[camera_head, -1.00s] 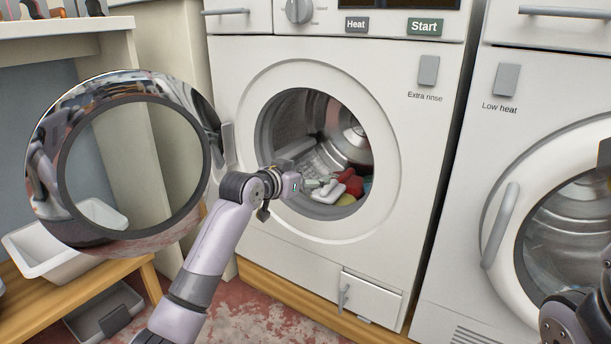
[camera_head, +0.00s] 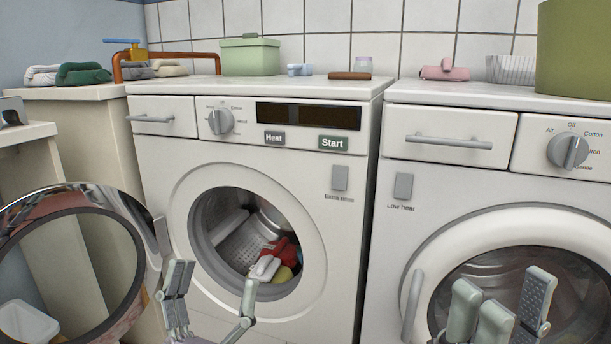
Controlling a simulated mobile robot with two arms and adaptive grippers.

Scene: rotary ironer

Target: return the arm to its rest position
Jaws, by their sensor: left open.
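My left gripper (camera_head: 213,276) is at the bottom of the head view, in front of the left washing machine (camera_head: 345,235). Its fingers point up and are spread, with nothing between them. It appears outside the drum opening, between the swung-open round door (camera_head: 143,245) and the clothes. The clothes (camera_head: 277,252), red, white and yellow, lie in the drum. My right gripper (camera_head: 508,287) is at the lower right, in front of the right machine's closed round door (camera_head: 412,300). Its fingertips are apart and it holds nothing visible. Both wrists are below the frame.
The open door fills the lower left. A green box (camera_head: 250,57), a brown bar (camera_head: 349,76) and a pink cloth (camera_head: 445,71) lie on the machine tops. Folded towels (camera_head: 83,73) sit on the left counter. The space above both grippers is clear.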

